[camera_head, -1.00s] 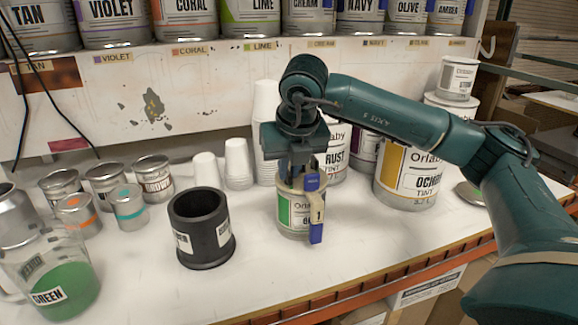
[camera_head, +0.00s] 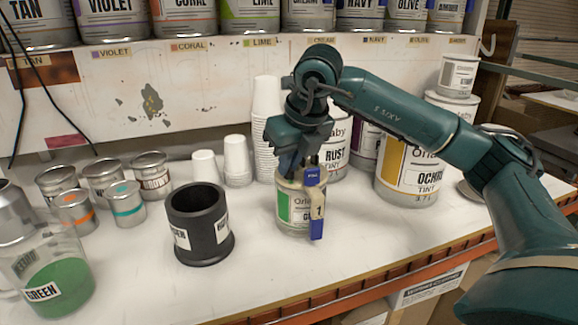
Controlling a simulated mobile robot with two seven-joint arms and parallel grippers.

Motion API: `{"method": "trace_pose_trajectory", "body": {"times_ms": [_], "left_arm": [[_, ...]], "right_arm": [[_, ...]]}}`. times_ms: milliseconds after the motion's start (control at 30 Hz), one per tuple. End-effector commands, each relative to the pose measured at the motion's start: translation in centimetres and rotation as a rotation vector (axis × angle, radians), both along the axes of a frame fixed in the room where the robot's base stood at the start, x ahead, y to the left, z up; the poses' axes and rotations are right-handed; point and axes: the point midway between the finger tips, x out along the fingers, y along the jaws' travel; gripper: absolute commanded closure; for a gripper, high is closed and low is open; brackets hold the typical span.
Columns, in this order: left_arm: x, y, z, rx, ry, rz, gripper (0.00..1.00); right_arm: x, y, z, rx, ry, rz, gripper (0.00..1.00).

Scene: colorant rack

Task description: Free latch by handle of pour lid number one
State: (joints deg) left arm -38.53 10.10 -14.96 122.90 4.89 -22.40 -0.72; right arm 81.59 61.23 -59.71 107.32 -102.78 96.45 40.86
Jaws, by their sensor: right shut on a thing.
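A small can with a green and white label (camera_head: 292,210) stands on the white bench in the middle of the head view. The pour lid is on its top, mostly hidden by my gripper. A latch handle with blue ends and a pale middle marked 1 (camera_head: 317,203) stands along the can's front right side. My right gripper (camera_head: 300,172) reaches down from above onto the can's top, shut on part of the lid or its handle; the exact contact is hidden. My left gripper does not show.
A black cylindrical holder (camera_head: 200,237) stands left of the can. A jug of green liquid (camera_head: 60,285) and several small tins stand further left. Paper cups (camera_head: 238,165) are behind. The RUST can (camera_head: 337,150) and OCHRE can (camera_head: 408,175) stand behind right. The bench front is clear.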

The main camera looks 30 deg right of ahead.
Motion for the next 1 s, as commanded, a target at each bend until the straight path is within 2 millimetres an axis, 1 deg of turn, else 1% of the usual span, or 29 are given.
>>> {"method": "trace_pose_trajectory", "body": {"times_ms": [67,333,1000], "left_arm": [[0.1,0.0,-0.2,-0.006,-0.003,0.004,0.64],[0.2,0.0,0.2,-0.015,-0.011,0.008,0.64],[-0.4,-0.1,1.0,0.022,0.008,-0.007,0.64]], "right_arm": [[0.0,-0.1,-0.2,0.003,0.0,0.072,1.0],[0.1,-0.1,0.0,0.004,0.0,0.327,1.0],[0.2,-0.2,0.2,0.003,0.0,0.938,1.0]]}}
